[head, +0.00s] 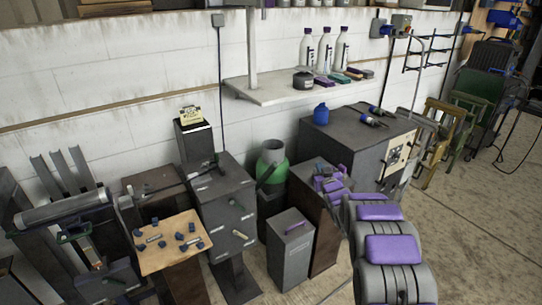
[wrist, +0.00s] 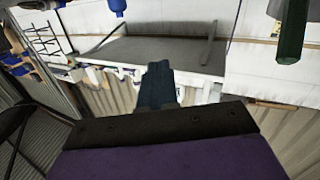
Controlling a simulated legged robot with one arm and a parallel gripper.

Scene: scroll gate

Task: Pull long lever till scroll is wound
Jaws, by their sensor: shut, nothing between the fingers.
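At the left in the head view is a grey cylinder (head: 62,210) lying across a dark frame, which looks like the scroll roller. A long thin dark bar (head: 175,185) with a pale grip at its left end runs to a grey box (head: 226,205); it may be the long lever, but I cannot be sure. My gripper (wrist: 157,72) shows in the wrist view as dark blue-green fingers, shut and empty, touching nothing I can make out. I cannot make out its fingers in the head view. Neither the roller nor the bar is recognisable in the wrist view.
A small wooden board (head: 172,243) with several dark knobs stands between the roller and the grey box. A wall shelf (head: 270,92) holds bottles. Open floor lies at right.

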